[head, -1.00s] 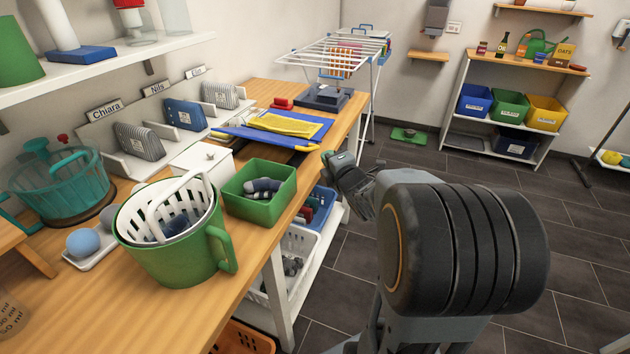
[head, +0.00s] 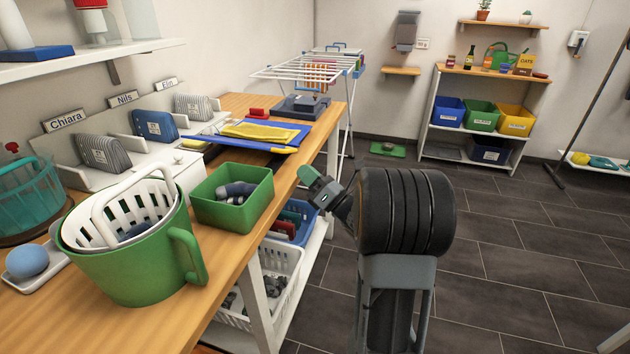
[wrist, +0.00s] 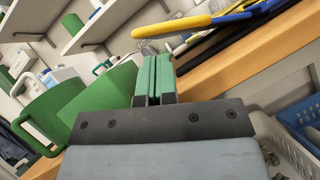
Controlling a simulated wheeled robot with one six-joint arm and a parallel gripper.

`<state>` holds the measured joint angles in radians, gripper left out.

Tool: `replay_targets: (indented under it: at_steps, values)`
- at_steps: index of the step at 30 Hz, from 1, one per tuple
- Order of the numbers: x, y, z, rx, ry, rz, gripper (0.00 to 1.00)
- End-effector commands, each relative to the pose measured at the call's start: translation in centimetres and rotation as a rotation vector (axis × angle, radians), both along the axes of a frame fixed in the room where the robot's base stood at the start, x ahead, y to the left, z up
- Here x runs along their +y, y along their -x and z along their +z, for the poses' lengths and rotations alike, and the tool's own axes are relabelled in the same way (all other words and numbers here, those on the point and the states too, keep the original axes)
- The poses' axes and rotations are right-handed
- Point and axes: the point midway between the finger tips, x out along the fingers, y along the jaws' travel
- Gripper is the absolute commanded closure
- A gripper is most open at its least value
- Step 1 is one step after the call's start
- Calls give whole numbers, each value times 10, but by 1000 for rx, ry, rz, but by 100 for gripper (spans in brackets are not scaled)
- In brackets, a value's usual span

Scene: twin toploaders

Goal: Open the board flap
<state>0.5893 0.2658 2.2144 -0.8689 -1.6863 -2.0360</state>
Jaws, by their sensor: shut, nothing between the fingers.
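The blue folding board (head: 290,142) lies on the wooden table with a yellow cloth (head: 258,131) on it. Its right end reaches near the table's front edge, with a dark part beneath it. In the wrist view the green fingers (wrist: 153,77) are together and hold nothing.
A green box (head: 232,206) with grey socks and a green bucket (head: 133,262) stand nearer on the table. Cloth pouches (head: 155,126) rest in labelled holders at the back. A drying rack (head: 318,70) stands behind. The floor (head: 480,270) to the right is clear.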

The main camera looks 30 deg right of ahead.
Motion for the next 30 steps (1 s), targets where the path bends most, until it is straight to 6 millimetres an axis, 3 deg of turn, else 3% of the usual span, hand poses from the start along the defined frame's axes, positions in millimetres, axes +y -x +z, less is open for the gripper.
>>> replay_targets:
  at_steps: [10,30]
  values:
    - [15,-30,19,0,-1,0,100]
    - [18,-35,21,3,-3,2,100]
